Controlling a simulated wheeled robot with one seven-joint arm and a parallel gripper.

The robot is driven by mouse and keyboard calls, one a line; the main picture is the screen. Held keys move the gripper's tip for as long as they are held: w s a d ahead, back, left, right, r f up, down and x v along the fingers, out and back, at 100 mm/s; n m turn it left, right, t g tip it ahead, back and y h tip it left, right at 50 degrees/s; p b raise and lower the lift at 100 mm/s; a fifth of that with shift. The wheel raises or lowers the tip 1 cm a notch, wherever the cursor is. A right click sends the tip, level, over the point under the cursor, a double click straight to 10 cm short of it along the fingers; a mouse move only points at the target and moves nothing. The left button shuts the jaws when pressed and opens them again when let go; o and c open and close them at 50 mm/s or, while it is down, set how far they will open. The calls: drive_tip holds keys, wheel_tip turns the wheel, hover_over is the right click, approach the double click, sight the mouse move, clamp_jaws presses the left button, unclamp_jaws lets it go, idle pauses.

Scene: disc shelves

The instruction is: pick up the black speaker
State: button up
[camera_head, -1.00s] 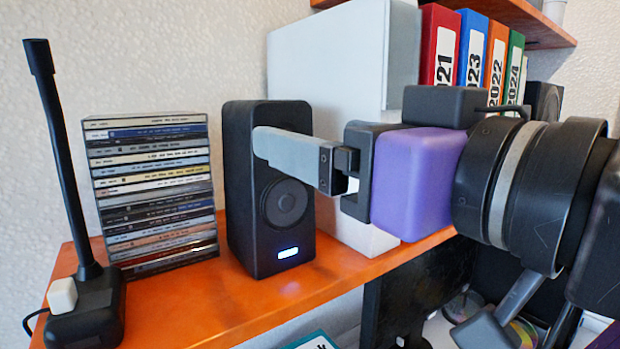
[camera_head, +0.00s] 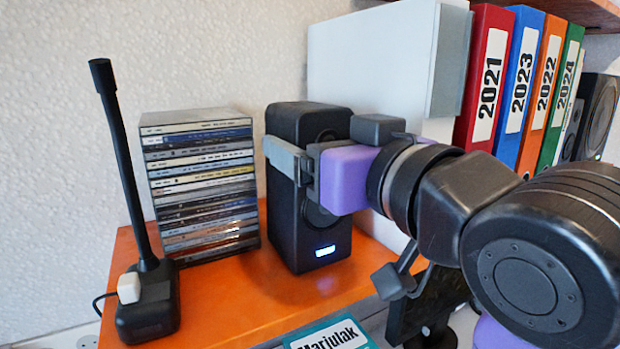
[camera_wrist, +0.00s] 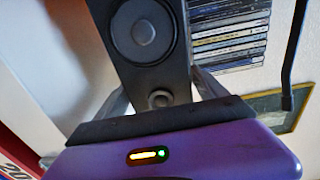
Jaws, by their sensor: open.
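The black speaker (camera_head: 325,240) stands upright on the orange shelf, with a lit display low on its front. In the head view my gripper (camera_head: 290,160) is at its upper front; one grey finger shows along its left side and the other is hidden. In the wrist view the speaker (camera_wrist: 150,45) lies between the two spread fingers (camera_wrist: 160,92), its round cones facing the camera. The gripper is open; I cannot tell whether a finger touches the speaker.
A stack of CD cases (camera_head: 203,190) stands close left of the speaker, with a black stand (camera_head: 145,295) farther left. A white box (camera_head: 375,65) is behind, and coloured binders (camera_head: 490,75) are to the right. Another dark speaker (camera_head: 597,115) stands far right.

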drive_tip(key=shift+x, duration=1.2)
drive_tip(key=c, duration=1.6)
drive_tip(key=shift+r, duration=0.1)
clamp_jaws()
